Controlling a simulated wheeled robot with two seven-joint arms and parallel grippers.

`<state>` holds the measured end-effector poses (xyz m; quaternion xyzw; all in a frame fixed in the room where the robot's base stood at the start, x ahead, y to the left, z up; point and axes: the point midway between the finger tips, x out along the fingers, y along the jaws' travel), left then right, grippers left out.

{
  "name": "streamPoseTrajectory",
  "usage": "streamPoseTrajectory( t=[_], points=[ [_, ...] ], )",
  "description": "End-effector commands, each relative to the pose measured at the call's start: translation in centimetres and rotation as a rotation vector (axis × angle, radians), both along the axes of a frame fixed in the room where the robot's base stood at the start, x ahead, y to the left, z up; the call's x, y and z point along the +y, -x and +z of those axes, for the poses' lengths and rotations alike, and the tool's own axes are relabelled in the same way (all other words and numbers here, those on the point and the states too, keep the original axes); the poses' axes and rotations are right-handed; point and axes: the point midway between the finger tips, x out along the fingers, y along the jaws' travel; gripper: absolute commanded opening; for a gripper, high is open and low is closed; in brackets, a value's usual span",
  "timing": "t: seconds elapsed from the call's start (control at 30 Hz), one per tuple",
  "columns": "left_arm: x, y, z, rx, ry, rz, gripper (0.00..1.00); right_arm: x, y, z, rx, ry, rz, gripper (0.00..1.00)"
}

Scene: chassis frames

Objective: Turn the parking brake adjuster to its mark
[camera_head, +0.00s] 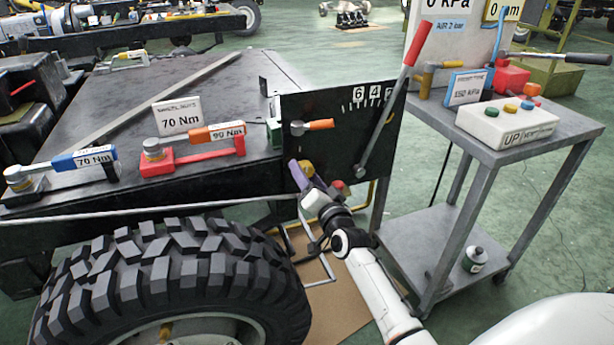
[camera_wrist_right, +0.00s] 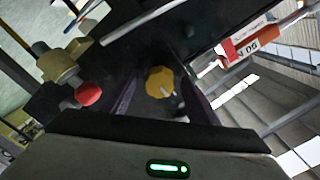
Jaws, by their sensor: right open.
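A yellow knob (camera_wrist_right: 160,82), which looks like the adjuster, sits on the dark panel (camera_head: 335,140) and has a pale line on its lower edge. In the head view the knob (camera_head: 308,168) shows just beside my purple finger. My right gripper (camera_head: 304,177) is at the panel's lower left. In the right wrist view my right gripper (camera_wrist_right: 160,98) is open, with a dark purple finger on each side of the knob. I cannot tell if the fingers touch it. The target mark is not clear. My left gripper is out of view.
A red-handled lever (camera_head: 410,55) rises over the panel beside a number scale (camera_head: 373,93). An orange-handled part (camera_head: 318,125) sticks out above the knob. A red knob (camera_wrist_right: 88,93) is close by. A grey cart (camera_head: 545,140) stands right; a big tire (camera_head: 160,285) is at lower left.

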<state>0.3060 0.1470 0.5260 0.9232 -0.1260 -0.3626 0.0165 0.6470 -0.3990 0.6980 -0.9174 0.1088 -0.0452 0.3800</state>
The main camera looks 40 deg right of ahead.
Motion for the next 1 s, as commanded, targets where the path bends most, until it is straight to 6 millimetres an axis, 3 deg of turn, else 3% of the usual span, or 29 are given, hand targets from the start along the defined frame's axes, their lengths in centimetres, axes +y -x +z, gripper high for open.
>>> streamPoseTrajectory(
  t=[0.23, 0.5, 0.7, 1.0],
  points=[
    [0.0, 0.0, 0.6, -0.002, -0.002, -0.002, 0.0, 0.3, 1.4, 0.0, 0.002, 0.0, 0.001, 0.55],
    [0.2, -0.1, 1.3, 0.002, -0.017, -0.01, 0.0, 1.6, 6.6, 0.0, 0.003, -0.001, 0.001, 0.55],
    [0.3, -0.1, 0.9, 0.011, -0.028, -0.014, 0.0, 2.2, 9.3, 0.0, 0.001, -0.001, 0.0, 0.55],
    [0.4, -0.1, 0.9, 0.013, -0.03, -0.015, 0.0, 2.4, 10.0, 0.0, 0.0, -0.001, 0.0, 0.55]
  ],
)
